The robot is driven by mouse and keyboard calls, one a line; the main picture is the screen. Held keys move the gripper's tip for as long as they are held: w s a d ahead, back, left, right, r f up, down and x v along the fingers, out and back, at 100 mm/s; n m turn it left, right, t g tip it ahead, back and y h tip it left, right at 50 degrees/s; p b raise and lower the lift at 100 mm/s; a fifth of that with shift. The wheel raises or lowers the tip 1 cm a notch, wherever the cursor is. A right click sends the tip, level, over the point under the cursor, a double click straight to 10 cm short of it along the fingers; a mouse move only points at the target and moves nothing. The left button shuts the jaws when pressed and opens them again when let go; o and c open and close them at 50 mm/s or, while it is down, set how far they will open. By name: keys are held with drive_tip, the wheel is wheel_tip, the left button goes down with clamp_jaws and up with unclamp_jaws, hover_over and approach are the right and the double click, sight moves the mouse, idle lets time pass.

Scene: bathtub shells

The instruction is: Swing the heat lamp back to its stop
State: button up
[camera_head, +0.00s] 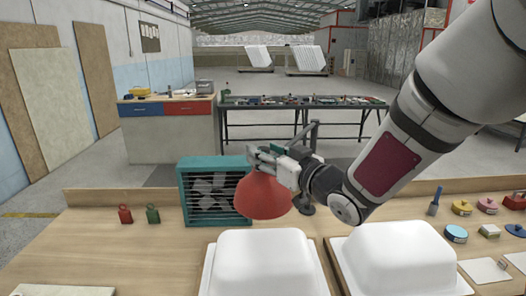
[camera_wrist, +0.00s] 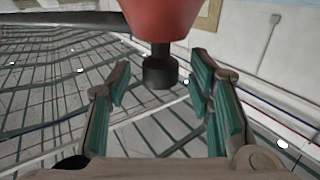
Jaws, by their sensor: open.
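The heat lamp has a red shade (camera_head: 263,197) that hangs over the back of the bench, in front of the teal fan. Its grey post (camera_head: 313,140) rises behind my gripper, and a dark round foot shows on the bench below. In the wrist view the red shade (camera_wrist: 160,18) is at the top, with a dark cylindrical neck (camera_wrist: 160,70) below it. My gripper (camera_wrist: 162,98) is open, and the neck lies between its two teal-padded fingers in the picture. I cannot tell whether they touch it. In the head view my gripper (camera_head: 268,155) is at the top of the shade.
Two white tub shells (camera_head: 262,262) (camera_head: 395,258) stand at the front of the bench. The teal box fan (camera_head: 212,185) is left of the lamp. Red (camera_head: 125,214) and green (camera_head: 152,214) weights stand at left. Tins (camera_head: 456,233) and a brush (camera_head: 434,202) are at right.

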drive_tip(key=shift+w+a, duration=0.35)
drive_tip(key=shift+w, duration=0.15)
clamp_jaws()
